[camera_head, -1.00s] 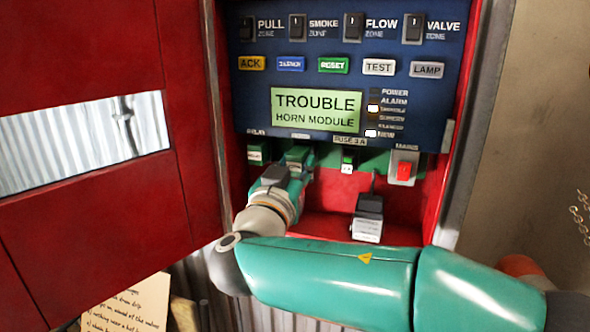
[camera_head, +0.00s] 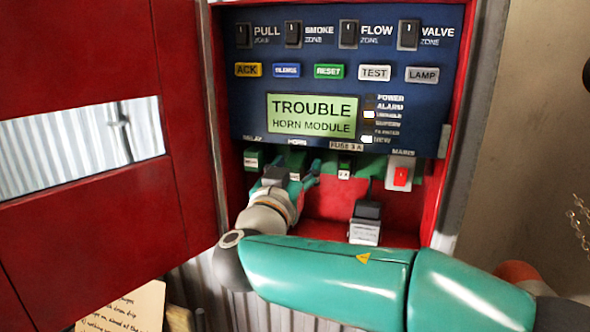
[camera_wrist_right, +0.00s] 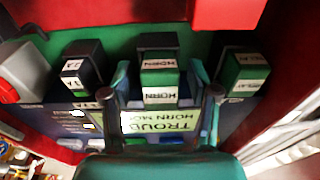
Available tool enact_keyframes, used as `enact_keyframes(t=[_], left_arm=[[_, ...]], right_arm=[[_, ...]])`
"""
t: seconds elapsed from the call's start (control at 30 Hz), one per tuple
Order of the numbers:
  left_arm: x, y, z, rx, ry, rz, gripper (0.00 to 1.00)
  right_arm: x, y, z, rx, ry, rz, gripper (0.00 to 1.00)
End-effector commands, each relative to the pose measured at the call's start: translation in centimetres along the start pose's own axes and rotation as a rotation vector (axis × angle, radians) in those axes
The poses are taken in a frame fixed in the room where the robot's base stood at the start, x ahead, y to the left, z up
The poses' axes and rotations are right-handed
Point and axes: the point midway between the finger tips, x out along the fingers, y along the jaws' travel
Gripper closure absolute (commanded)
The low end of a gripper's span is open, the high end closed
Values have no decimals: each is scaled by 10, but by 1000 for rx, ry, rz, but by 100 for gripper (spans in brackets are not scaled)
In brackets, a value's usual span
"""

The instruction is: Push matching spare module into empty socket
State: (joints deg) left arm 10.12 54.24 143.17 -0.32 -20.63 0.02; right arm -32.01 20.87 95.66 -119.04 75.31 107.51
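A green and dark module labelled HORN (camera_wrist_right: 159,79) sits at the green strip below the panel, in line with the panel's HORN label. In the head view its green front (camera_head: 296,160) shows just behind my right gripper (camera_head: 294,180). My right gripper is open, with a finger on each side of the module in the right wrist view (camera_wrist_right: 165,100) and small gaps to it. The module's back and the socket are hidden, so I cannot tell how deep it sits. My left gripper is not in view.
A relay module (camera_head: 254,160) and a fuse module (camera_head: 344,167) flank the horn module. A red mains switch (camera_head: 400,175) is at the right. A black and grey block (camera_head: 365,224) stands on the cabinet floor. The display (camera_head: 312,118) reads TROUBLE HORN MODULE. The red door (camera_head: 90,215) is open.

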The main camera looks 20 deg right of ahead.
Motion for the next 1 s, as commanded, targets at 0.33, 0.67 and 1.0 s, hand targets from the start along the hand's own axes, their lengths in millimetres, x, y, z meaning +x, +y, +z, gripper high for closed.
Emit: enact_keyframes(t=[0.33, 0.67, 1.0], left_arm=[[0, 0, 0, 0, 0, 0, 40], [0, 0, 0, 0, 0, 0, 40], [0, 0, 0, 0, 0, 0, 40]], right_arm=[[-12, -1, 0, 0, 0, -3, 40], [-72, -2, 0, 0, 1, -7, 40], [-117, -1, 1, 0, 0, -1, 40]])
